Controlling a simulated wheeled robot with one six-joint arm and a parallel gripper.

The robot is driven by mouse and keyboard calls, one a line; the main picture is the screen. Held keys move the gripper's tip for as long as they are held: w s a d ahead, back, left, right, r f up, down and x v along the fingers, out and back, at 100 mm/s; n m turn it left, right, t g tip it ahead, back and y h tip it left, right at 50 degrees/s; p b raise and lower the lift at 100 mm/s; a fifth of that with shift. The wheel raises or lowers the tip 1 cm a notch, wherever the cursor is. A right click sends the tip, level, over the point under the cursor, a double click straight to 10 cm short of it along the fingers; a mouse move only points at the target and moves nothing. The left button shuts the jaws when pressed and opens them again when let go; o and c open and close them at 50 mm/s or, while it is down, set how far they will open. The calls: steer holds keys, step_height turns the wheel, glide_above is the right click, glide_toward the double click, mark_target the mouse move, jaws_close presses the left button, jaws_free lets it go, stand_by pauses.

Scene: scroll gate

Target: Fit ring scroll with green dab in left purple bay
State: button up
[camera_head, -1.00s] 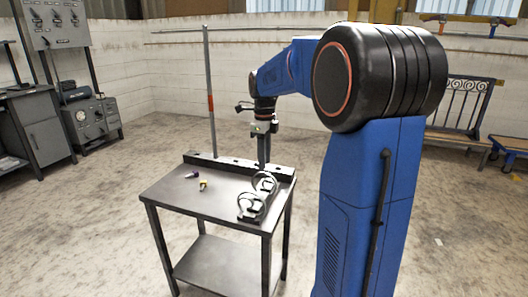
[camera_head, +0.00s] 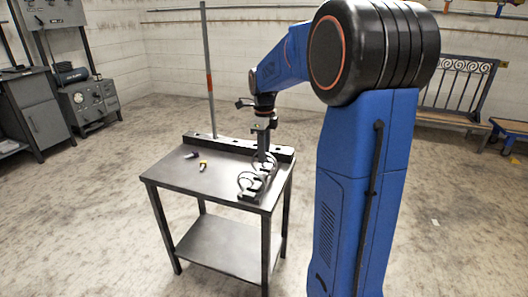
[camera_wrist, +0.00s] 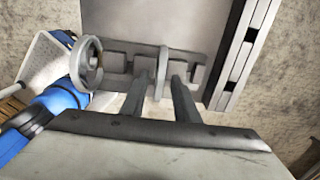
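Two grey ring scrolls stand near the right edge of the tabletop. The nearer one (camera_head: 249,188) also shows in the wrist view (camera_wrist: 87,62), left of my fingers. The farther scroll (camera_wrist: 162,62) is seen edge-on between my two fingers, and in the head view it is partly hidden by my gripper (camera_head: 262,158). My gripper (camera_wrist: 158,82) is open and points down, one finger each side of that scroll, with gaps showing. I cannot see a green dab on either scroll. A dark slotted rail (camera_head: 225,145) runs along the back of the table; no purple bay colour can be made out.
Two small pieces, one purple-and-dark (camera_head: 191,155) and one yellow (camera_head: 203,165), lie on the tabletop's left part. The tabletop (camera_head: 205,182) is clear at the front left. A thin upright pole (camera_head: 208,60) stands behind the table.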

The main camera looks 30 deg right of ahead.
jaws_close()
steer(key=shift+r, duration=1.65)
step_height(320, 180, up, 9)
stand_by(1.0)
steer(key=shift+f, duration=0.1)
stand_by(0.4)
